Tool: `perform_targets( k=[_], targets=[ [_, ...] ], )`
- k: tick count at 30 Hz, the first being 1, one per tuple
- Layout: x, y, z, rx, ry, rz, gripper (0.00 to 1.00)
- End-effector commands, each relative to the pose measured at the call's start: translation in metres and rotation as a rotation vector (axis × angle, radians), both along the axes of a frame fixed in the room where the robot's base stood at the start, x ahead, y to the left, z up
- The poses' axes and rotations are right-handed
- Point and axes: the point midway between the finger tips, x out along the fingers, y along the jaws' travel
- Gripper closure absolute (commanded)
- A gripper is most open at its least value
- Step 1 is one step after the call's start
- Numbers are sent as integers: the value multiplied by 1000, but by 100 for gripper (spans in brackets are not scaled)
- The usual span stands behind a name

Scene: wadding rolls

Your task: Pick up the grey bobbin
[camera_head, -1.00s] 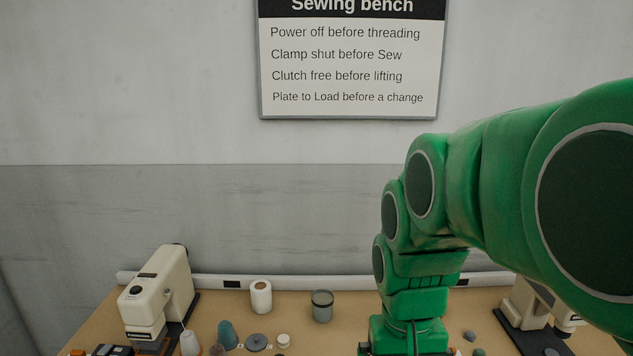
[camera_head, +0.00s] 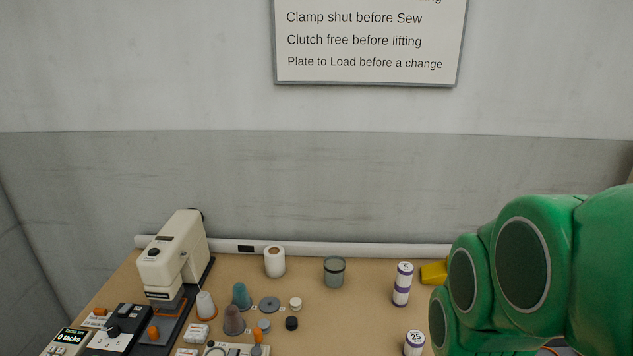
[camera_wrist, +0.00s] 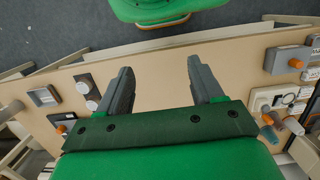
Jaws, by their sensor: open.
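In the head view, a flat grey disc (camera_head: 270,304) lies on the bench among cones and small spools. A smaller blue-grey round piece (camera_head: 264,325) lies just in front of it. I cannot tell for sure which of them is the grey bobbin. A black spool (camera_head: 291,323) and a white spool (camera_head: 296,303) stand to the right. My gripper (camera_wrist: 158,76) shows in the wrist view with its two fingers wide apart and only bare bench top between them. It is out of sight in the head view, where my arm fills the lower right.
A cream sewing machine (camera_head: 178,255) stands at the left. Teal (camera_head: 241,295), brown (camera_head: 234,320) and white (camera_head: 205,305) cones crowd around the disc. A white roll (camera_head: 274,262) and a grey jar (camera_head: 334,270) stand behind. The bench middle (camera_head: 350,320) is clear.

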Motion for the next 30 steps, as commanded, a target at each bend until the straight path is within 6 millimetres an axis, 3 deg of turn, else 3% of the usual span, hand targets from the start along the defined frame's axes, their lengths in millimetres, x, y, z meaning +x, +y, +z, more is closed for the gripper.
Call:
perform_targets(
  k=[11, 24, 30],
  targets=[
    [0, 0, 5, 0, -1, 0, 33],
    [1, 0, 52, 0, -3, 0, 33],
    [18, 29, 45, 87, -10, -42, 33]
  ],
)
